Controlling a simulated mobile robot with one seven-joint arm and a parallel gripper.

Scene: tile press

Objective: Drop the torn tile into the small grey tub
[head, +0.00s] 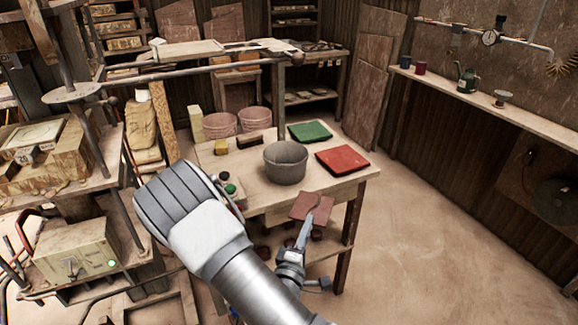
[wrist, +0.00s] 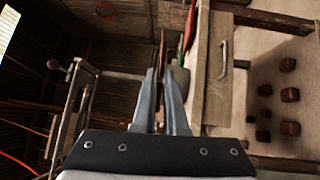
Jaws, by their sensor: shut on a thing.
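The torn tile (head: 300,207) is a flat reddish-brown piece with an uneven edge. It is held in front of the table's near edge, to the lower right of the small grey tub in the head view. My gripper (head: 309,222) is shut on it; in the wrist view the two fingers (wrist: 160,74) close on the tile, which shows as a thin dark edge (wrist: 162,48). The small grey tub (head: 286,165) stands upright on the wooden table, apart from the tile. Its inside is only partly visible.
On the table (head: 255,181) are a red pad (head: 342,159), a green pad (head: 310,131), a yellow block (head: 221,147) and a brush (head: 250,141). Pink buckets (head: 219,126) stand behind. The press (head: 72,94) is at the left. The floor (head: 440,230) at the right is clear.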

